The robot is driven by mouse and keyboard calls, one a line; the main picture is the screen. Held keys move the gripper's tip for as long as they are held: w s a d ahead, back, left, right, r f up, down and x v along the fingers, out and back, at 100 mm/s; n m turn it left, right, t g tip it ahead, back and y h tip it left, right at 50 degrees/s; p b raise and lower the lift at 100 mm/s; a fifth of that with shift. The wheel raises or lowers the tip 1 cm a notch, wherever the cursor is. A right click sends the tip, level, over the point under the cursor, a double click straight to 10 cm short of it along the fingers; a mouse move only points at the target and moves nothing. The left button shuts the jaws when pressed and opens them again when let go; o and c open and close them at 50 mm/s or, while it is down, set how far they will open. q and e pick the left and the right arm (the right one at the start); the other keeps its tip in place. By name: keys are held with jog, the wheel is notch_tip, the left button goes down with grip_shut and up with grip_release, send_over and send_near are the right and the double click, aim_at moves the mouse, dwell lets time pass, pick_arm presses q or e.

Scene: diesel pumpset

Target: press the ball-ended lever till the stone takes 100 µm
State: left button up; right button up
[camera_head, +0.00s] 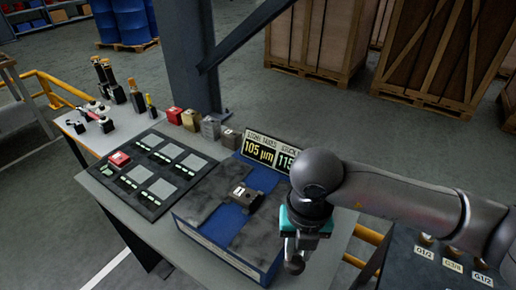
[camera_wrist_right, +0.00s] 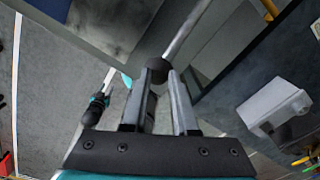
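The lever's dark ball end (camera_wrist_right: 154,69) shows at the fingertips in the right wrist view, and its thin pale rod (camera_wrist_right: 184,30) runs up and right from it. My right gripper (camera_wrist_right: 163,75) has one finger on each side of the ball, apparently shut on it. In the head view my right gripper (camera_head: 294,250) points down beside the front right edge of the blue and grey slab (camera_head: 208,243). A dark round end (camera_head: 294,266) sits under its fingers. The display (camera_head: 270,150) reads 105 µm on its left panel; the right panel, starting 115, is partly hidden by my arm.
A panel (camera_head: 150,172) with grey pads lies left of the slab. Small blocks (camera_head: 190,119) line the table's back edge, before a steel post (camera_head: 187,60). A labelled grey panel (camera_head: 433,262) stands at right. Crates (camera_head: 320,35) stand behind.

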notch_tip(320, 180, up, 12)
jog(key=w+d+p, duration=0.1)
jog(key=w+p, duration=0.1)
jog(key=p, duration=0.4)
jog(key=shift+w+d+p, duration=0.15)
jog(key=shift+d+p, duration=0.15)
jog(key=shift+p, duration=0.1)
jog(key=shift+f, duration=0.1)
